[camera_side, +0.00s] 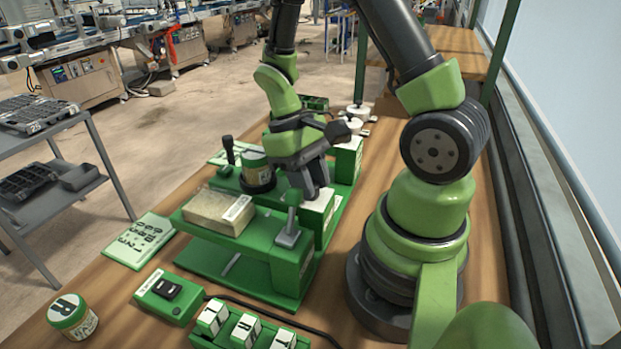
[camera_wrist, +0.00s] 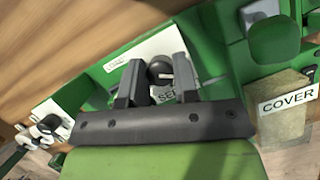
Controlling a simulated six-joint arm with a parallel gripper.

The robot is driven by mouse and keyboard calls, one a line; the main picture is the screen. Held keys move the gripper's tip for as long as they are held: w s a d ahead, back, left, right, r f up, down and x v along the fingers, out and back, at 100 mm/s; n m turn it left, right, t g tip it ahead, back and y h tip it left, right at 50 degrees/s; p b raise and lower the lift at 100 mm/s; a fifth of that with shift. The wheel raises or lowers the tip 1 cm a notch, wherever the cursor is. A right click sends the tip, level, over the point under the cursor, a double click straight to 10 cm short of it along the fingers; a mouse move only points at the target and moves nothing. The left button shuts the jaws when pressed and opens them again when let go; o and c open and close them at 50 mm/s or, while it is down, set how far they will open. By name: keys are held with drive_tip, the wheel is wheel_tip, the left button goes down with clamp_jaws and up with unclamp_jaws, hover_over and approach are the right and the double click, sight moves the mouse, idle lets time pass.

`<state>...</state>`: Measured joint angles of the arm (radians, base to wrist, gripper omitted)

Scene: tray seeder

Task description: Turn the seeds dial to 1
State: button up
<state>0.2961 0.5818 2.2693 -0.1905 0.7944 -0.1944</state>
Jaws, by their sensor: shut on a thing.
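The seeds dial (camera_wrist: 160,72) is a small dark round knob with a pale pointer mark, in the wrist view. It sits on a white plate (camera_wrist: 160,44) whose lettering is partly hidden, with only "SE" and part of another letter showing. My gripper (camera_wrist: 157,76) is shut on the dial, one finger on each side. The numbers around the dial are not readable. In the side view my gripper (camera_side: 318,188) reaches down to the white-topped plate (camera_side: 318,208) on the green seeder (camera_side: 285,262), and hides the dial.
A tan block (camera_side: 218,211) labelled COVER in the wrist view lies on the seeder. A jar (camera_side: 256,165) and black handle are behind. A switch box (camera_side: 168,297), lettered blocks and an R jar (camera_side: 73,316) are in front.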

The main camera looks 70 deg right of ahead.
idle(0.4)
drive_tip(key=o, duration=0.9)
drive_tip(key=shift+o, duration=0.2)
drive_tip(key=v, duration=1)
drive_tip(key=s+a+r+t, duration=0.6)
drive_tip(key=a+r+t, duration=0.3)
drive_tip(key=r+t, duration=0.1)
drive_tip(key=shift+s+r+t+y, duration=0.3)
drive_tip(key=shift+r+t, duration=0.05)
drive_tip(key=shift+t, duration=0.45)
